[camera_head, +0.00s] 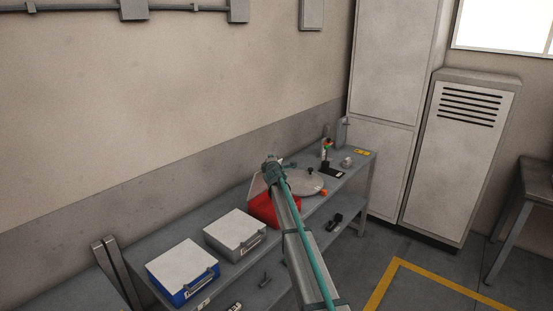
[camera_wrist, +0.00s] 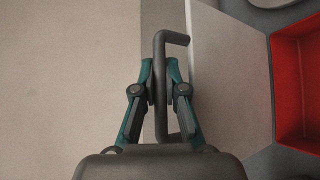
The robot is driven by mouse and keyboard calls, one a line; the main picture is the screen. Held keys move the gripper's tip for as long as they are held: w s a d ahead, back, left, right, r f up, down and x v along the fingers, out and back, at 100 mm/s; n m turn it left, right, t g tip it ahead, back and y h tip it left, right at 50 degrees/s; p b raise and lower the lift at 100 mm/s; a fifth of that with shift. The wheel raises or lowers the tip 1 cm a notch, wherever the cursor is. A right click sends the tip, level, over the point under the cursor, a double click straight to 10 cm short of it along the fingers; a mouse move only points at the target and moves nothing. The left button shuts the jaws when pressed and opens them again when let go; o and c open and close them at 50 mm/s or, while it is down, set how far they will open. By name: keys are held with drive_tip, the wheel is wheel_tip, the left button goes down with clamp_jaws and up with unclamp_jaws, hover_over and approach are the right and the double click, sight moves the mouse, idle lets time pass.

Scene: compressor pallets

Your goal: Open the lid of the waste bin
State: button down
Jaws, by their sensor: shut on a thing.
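The waste bin appears as a red box (camera_head: 262,207) on the grey bench in the head view. Its pale lid (camera_head: 256,188) stands raised at the back, partly hidden by my arm. In the wrist view, the lid (camera_wrist: 230,85) is beside the red inside (camera_wrist: 287,85) of the bin. A dark grey bar handle (camera_wrist: 174,37) sticks out along the lid's edge. My gripper (camera_wrist: 160,88) is shut on this handle, with a finger on each side. In the head view my gripper (camera_head: 272,168) is at the raised lid, and its fingertips are hard to make out.
A grey case (camera_head: 233,232) and a blue case (camera_head: 180,268) stand on the bench to the left. A round grey plate (camera_head: 308,180) and small parts are to the right. The wall (camera_head: 170,100) runs close behind. Tall cabinets (camera_head: 455,160) stand at the right.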

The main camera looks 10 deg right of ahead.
drive_tip(key=shift+w+a+r, duration=0.2)
drive_tip(key=shift+w+r, duration=0.05)
idle(0.4)
drive_tip(key=c, duration=1.2)
unclamp_jaws()
drive_tip(key=shift+s, duration=0.1)
drive_tip(key=s+a+r, duration=0.1)
drive_tip(key=s, duration=1)
drive_tip(key=shift+s+r, duration=0.4)
